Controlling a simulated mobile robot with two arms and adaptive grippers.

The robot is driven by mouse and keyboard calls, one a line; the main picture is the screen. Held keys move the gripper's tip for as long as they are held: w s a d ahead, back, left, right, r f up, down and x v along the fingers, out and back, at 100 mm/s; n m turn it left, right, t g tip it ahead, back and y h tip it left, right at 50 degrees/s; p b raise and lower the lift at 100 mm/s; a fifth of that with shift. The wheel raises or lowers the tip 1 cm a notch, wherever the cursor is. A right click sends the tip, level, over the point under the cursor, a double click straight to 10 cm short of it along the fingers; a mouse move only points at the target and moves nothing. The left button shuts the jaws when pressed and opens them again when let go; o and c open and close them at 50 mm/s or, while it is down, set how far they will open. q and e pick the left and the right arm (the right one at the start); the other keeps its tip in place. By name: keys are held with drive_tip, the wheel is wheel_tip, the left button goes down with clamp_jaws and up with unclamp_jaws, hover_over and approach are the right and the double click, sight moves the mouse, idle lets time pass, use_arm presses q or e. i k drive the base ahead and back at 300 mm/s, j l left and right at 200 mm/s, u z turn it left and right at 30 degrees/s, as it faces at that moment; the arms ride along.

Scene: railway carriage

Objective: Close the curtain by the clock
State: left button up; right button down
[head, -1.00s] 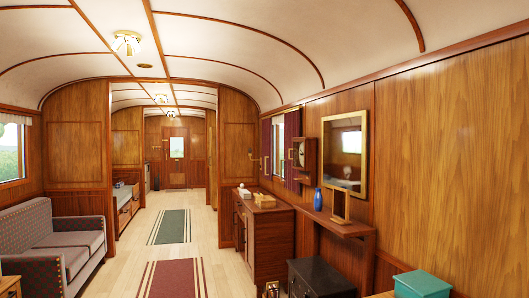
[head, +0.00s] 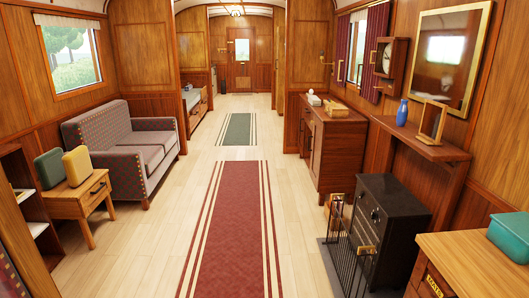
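A dark purple-red curtain (head: 377,42) hangs at the window (head: 357,47) on the right wall. It is drawn to the window's right side, just left of the wooden wall clock (head: 390,60). A second curtain panel (head: 343,45) hangs at the window's left side. Glass shows between the two panels, so the curtain stands open. Small brass handles show near the panels. Neither of my grippers is in view.
A wooden cabinet (head: 335,150) stands below the window. A shelf (head: 420,138) holds a blue vase (head: 402,112) and a frame. A black stove (head: 388,215) stands behind a fender (head: 345,250). The red runner (head: 232,225) lies along the clear aisle; a sofa (head: 130,140) stands left.

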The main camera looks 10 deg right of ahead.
sight(378, 14)
drive_tip(key=i+z, duration=0.1)
drive_tip(key=i, duration=5.2)
